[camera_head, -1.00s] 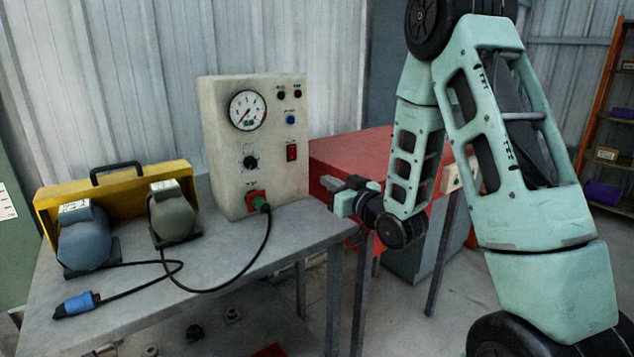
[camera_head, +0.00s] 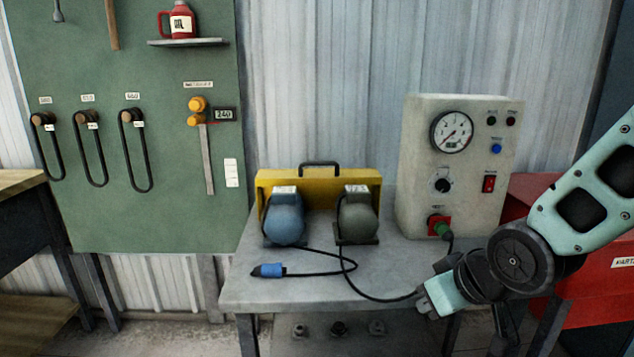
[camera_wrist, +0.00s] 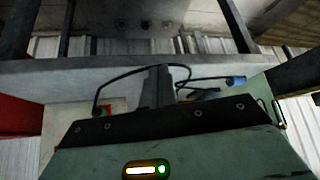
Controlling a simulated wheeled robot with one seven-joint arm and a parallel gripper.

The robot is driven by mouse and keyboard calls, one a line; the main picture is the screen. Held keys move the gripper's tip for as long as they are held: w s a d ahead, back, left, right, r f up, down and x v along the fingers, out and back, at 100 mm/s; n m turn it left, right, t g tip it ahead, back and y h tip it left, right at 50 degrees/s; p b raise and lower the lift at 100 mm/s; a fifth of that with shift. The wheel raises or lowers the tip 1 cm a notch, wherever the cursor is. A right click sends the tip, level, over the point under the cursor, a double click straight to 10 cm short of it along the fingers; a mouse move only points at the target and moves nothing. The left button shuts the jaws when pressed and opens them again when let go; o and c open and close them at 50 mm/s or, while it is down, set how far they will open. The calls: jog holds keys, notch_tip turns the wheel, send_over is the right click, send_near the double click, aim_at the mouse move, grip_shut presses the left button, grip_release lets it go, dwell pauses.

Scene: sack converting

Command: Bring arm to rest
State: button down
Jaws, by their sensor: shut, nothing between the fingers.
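My arm reaches in from the right of the head view, its end beside the front right corner of the grey bench (camera_head: 240,290). My gripper shows in the wrist view (camera_wrist: 158,85) as a dark pair of fingers, closed together with nothing held. In the head view the fingers are hard to make out at the pale green hand. The bench edge and the black cable (camera_head: 385,297) lie beyond the fingers in the wrist view. Whether the hand touches the bench or cable I cannot tell.
On the bench stand a gauge box (camera_head: 415,160) and a yellow carrier (camera_head: 320,178) with a blue motor (camera_head: 285,222) and a grey one (camera_head: 357,217). A blue plug (camera_head: 268,270) lies in front. A red cabinet (camera_head: 600,300) is at right, a green tool board (camera_head: 150,215) at left.

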jog(key=s+a+r+n+g+h+p, duration=0.1)
jog(key=s+a+n+g, duration=0.15)
jog(key=s, duration=0.75)
jog(key=s+a+r+n+g+h, duration=0.15)
jog(key=s+g, duration=0.25)
jog(key=s, duration=0.6)
notch_tip(320, 180, up, 13)
jog(key=m+p, duration=0.1)
jog(key=p, duration=1.1)
jog(key=shift+w+f+p, duration=0.15)
jog(key=shift+w+p, duration=0.05)
jog(key=shift+p, duration=0.2)
